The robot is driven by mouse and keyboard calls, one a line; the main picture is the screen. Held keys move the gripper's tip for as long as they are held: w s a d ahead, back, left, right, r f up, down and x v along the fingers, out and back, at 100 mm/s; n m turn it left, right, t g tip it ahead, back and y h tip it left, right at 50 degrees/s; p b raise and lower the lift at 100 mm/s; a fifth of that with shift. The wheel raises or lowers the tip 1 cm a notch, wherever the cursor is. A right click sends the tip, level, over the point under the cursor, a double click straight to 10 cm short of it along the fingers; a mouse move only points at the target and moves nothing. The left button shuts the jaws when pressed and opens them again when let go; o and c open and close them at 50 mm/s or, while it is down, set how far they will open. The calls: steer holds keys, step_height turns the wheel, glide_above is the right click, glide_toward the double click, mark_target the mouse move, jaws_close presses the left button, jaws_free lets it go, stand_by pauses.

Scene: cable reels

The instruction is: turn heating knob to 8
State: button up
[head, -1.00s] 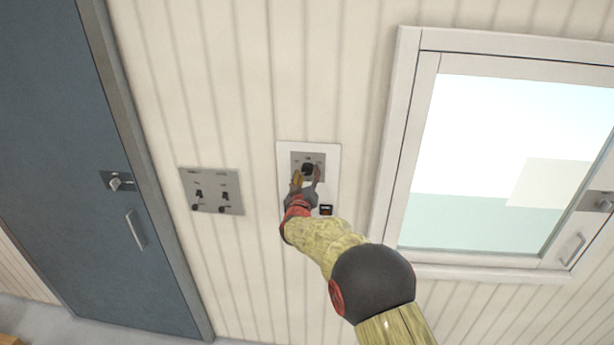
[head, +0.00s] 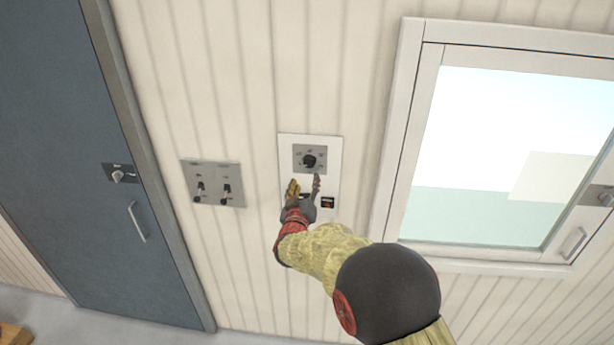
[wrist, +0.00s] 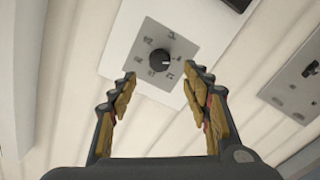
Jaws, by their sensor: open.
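The heating knob (head: 309,160) is a round black dial on a grey square plate within a white wall panel. In the wrist view the knob (wrist: 159,60) shows a light pointer line and several marks around it, too small to read. My gripper (head: 304,184) is just below the knob in the head view. In the wrist view my gripper (wrist: 160,75) has its two yellow-padded fingers spread apart with nothing between them. The knob appears beyond the fingertips and apart from them. The lower part of the white panel is partly hidden by my gripper in the head view.
A small dark switch with an orange light (head: 327,203) sits low on the white panel. A grey plate with two levers (head: 212,184) is to the left. A blue door (head: 70,150) stands at far left. A framed window (head: 500,160) is to the right.

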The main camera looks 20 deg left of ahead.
steer(key=shift+v, duration=1.2)
